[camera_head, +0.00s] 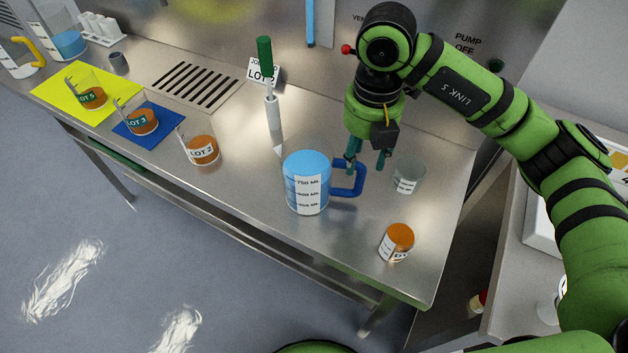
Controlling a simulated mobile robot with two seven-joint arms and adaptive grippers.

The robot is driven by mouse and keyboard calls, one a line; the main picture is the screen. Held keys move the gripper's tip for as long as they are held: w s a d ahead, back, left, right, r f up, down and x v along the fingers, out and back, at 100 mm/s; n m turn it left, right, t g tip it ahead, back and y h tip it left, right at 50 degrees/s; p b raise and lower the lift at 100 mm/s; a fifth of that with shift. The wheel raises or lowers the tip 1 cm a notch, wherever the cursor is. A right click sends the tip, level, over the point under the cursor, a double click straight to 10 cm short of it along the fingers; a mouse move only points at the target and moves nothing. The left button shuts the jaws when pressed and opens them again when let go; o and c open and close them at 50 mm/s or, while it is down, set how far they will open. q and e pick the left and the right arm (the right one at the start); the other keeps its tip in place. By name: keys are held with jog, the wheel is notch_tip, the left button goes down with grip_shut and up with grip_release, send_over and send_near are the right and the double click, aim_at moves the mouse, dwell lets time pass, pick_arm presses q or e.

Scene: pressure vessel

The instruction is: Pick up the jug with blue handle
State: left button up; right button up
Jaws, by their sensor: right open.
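The jug with the blue handle (306,184) stands upright on the steel table (250,205), right of the middle. It holds light blue liquid and has a white scale label. Its blue handle (351,178) points right. My right gripper (367,162) comes down from above, fingers pointing down, at the handle's upper right part. It is open; one finger overlaps the handle in the picture and the other is to its right. Whether either finger touches the handle, I cannot tell. My left gripper is not in view.
A clear beaker (408,175) stands close right of the gripper, and an orange-filled beaker (397,242) nearer the front edge. A green-handled tool (272,110) stands behind the jug. A LOT 2 beaker (201,148) is left. A jug with a yellow handle (20,58) is far left.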

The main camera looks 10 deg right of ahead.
jog(key=f, duration=0.1)
jog(key=f+p, duration=0.1)
jog(key=f, duration=0.1)
jog(key=f+p, duration=0.1)
jog(key=shift+s+d+f, duration=0.1)
jog(key=shift+s+f, duration=0.05)
jog(key=shift+s, duration=0.1)
jog(key=shift+f, duration=0.35)
jog(key=shift+w+f, duration=0.1)
jog(key=shift+f, duration=0.05)
jog(key=shift+c, duration=0.4)
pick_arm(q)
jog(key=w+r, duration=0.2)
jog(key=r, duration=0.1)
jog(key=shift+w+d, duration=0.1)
pick_arm(e)
grip_shut()
